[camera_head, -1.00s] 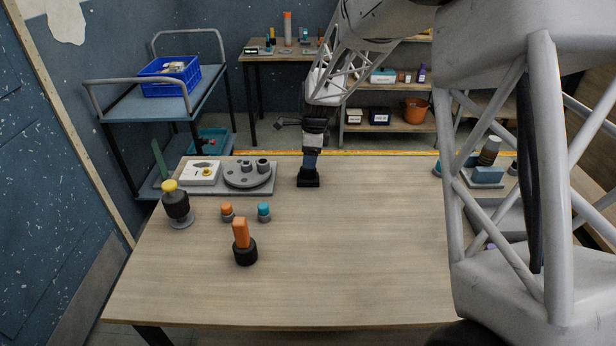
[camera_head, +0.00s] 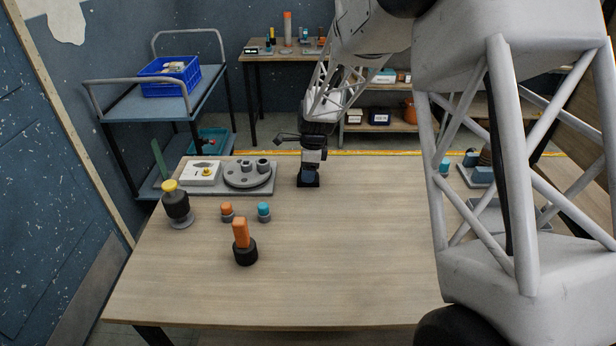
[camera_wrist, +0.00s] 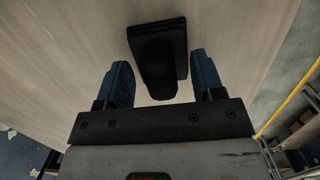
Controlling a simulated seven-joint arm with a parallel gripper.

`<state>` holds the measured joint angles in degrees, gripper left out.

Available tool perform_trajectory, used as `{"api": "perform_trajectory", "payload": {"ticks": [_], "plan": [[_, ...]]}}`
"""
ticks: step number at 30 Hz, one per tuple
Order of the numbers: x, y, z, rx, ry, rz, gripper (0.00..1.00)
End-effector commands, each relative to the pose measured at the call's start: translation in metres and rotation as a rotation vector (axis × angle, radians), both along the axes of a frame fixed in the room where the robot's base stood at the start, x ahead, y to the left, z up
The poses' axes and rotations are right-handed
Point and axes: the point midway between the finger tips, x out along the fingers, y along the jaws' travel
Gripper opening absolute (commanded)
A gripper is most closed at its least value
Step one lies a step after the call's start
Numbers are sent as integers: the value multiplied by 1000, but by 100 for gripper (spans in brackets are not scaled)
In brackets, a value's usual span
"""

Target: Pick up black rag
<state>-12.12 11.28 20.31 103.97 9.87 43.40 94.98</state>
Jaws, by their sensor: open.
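The black rag (camera_head: 308,183) is a small dark shape on the table near its far edge, right of the grey round fixture. In the wrist view it shows as a black block-like shape (camera_wrist: 158,58) with a flat part and a raised part toward me. My gripper (camera_head: 309,173) points down just over it. In the wrist view, my gripper's two blue fingers (camera_wrist: 161,80) are open, one on each side of the raised part, with gaps visible. The gripper covers part of the rag in the head view.
On the wooden table (camera_head: 330,265), a grey plate holds a round fixture (camera_head: 248,175) and a white box (camera_head: 201,173). A yellow-topped black tool (camera_head: 176,204), an orange-handled piece (camera_head: 243,242) and small orange and blue pegs stand left. The table's middle front is clear.

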Motion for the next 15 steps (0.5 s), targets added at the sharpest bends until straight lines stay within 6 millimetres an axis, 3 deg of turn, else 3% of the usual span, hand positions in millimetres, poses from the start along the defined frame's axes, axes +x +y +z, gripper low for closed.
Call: {"api": "perform_trajectory", "payload": {"ticks": [5, 15], "plan": [[0, 0, 0, 0, 0, 0, 62], [0, 0, 0, 0, 0, 0, 10]]}}
